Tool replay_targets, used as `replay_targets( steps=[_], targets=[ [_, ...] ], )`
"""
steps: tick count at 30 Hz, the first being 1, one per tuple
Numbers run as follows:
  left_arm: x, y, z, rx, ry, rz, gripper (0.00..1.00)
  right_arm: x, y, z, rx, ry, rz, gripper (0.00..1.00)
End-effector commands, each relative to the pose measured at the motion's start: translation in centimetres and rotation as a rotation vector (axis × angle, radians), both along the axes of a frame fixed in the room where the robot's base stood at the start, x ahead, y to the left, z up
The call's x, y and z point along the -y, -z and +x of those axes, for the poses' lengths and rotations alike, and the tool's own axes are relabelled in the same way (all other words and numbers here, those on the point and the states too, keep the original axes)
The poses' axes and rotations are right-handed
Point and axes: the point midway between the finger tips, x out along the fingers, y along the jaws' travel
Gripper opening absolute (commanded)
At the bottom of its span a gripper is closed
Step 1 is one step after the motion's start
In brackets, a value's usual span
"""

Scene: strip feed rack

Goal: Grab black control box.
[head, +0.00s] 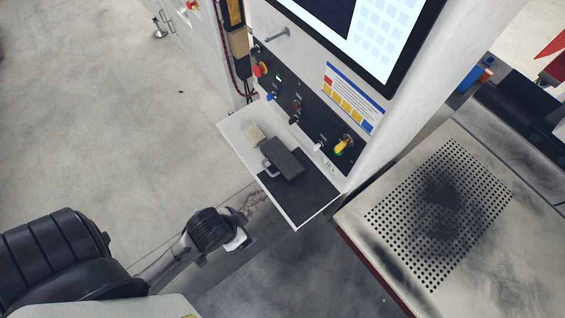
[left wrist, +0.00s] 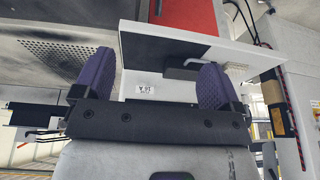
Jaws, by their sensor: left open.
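The black control box (head: 283,158) lies on the white shelf (head: 240,128) of the machine cabinet, partly on a black mat (head: 312,196). A light metal handle shows at its left side. In the left wrist view a dark block that looks like the box (left wrist: 182,73) shows beyond the right-hand finger, partly hidden by it. My left gripper (head: 246,242) is in front of the shelf, to the lower left of the box and apart from it. Its two purple fingers (left wrist: 157,62) are spread with nothing held between them. My right gripper is not in view.
A beige block (head: 254,133) lies beside the box on the shelf. Above is a panel with knobs and buttons (head: 297,108) and a screen (head: 375,35). A perforated table (head: 485,160) stands at the right. The floor at left (head: 110,130) is clear.

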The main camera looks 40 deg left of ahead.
Motion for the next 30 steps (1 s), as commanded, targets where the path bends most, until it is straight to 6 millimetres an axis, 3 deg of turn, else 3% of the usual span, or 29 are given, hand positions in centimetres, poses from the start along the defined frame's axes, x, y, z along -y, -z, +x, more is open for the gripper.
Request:
replay_targets(
  steps=[14, 18, 24, 28, 30],
  targets=[
    [0.2, 0.0, 0.0, 0.000, -0.003, -0.006, 0.90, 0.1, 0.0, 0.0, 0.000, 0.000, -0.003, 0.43],
    [0.1, 0.0, 0.0, 0.001, 0.000, -0.002, 1.00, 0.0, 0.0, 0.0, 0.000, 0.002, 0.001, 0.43],
    [-0.1, 0.0, 0.2, 0.005, 0.006, 0.006, 1.00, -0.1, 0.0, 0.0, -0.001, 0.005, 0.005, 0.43],
    [-0.1, -0.2, 2.9, 0.109, 0.053, 0.051, 1.00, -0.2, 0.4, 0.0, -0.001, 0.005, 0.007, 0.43],
    [0.0, -0.8, 6.1, 0.237, 0.115, 0.115, 1.00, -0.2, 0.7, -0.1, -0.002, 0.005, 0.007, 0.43]
  ],
)
